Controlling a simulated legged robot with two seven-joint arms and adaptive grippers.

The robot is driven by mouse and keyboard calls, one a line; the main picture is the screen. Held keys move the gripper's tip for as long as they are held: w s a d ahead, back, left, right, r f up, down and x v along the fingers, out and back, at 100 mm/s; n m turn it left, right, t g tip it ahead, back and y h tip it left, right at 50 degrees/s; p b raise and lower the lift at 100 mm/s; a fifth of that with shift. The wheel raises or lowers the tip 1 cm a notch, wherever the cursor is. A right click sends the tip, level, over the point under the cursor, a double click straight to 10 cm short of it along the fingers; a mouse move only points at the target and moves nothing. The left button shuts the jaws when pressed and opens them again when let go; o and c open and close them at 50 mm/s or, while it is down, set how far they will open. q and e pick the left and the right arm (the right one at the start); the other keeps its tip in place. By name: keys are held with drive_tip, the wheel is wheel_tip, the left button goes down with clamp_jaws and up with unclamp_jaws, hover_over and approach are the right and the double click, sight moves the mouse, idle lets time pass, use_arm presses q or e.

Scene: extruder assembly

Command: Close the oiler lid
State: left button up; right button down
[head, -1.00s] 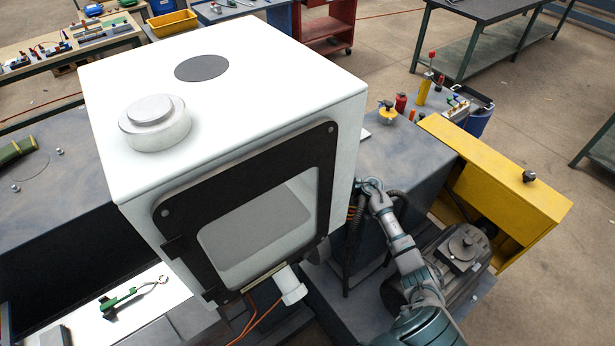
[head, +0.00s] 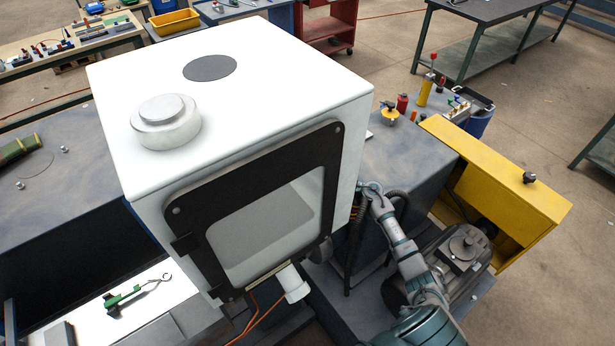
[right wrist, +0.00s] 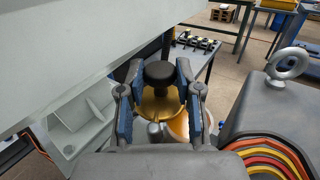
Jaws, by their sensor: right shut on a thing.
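In the right wrist view, the oiler lid (right wrist: 160,104) is a brass-coloured cap with a round black knob (right wrist: 160,72) on top. My right gripper (right wrist: 158,78) has its blue-padded fingers on both sides of the knob and is shut on it. Below the lid are an amber area (right wrist: 181,124) and a small silver cylinder (right wrist: 154,129). The fingers and wrist hide part of the lid's rim, so I cannot tell how it sits. In the head view, my right arm's end (head: 370,187) is beside the white housing (head: 270,95). My left gripper is not in view.
The large white housing blocks the head view of the oiler. In the right wrist view, a grey panel (right wrist: 80,50) is close on the left. On the right are a metal eyebolt (right wrist: 288,64) and coloured cables (right wrist: 265,155). A yellow guard (head: 500,180) stands at the right.

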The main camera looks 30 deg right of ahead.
drive_tip(key=shift+d+m+t+h+p, duration=0.15)
drive_tip(key=shift+m+t+h+p, duration=0.55)
drive_tip(key=shift+h, duration=0.4)
drive_tip(key=m+t+h+p, duration=0.1)
drive_tip(key=m+h+p, duration=0.1)
drive_tip(key=d+m+t+h+p, duration=0.1)
drive_tip(key=m+h+p, duration=0.1)
drive_tip(key=h, duration=0.1)
drive_tip(key=shift+p, duration=0.35)
drive_tip(key=h+p, duration=0.1)
drive_tip(key=m+h+p, duration=0.1)
drive_tip(key=shift+d+f+h, duration=0.1)
drive_tip(key=shift+d+h, duration=0.1)
drive_tip(key=shift+h, duration=0.1)
drive_tip(key=shift+d+f+m+h, duration=0.1)
drive_tip(key=shift+f+m+h, duration=0.05)
drive_tip(key=shift+m+h, duration=0.2)
drive_tip(key=shift+f, duration=0.1)
drive_tip(key=c, duration=0.8)
unclamp_jaws()
drive_tip(key=shift+d+t, duration=0.1)
drive_tip(key=shift+t, duration=0.2)
drive_tip(key=shift+r, duration=0.2)
drive_tip(key=shift+s, duration=0.15)
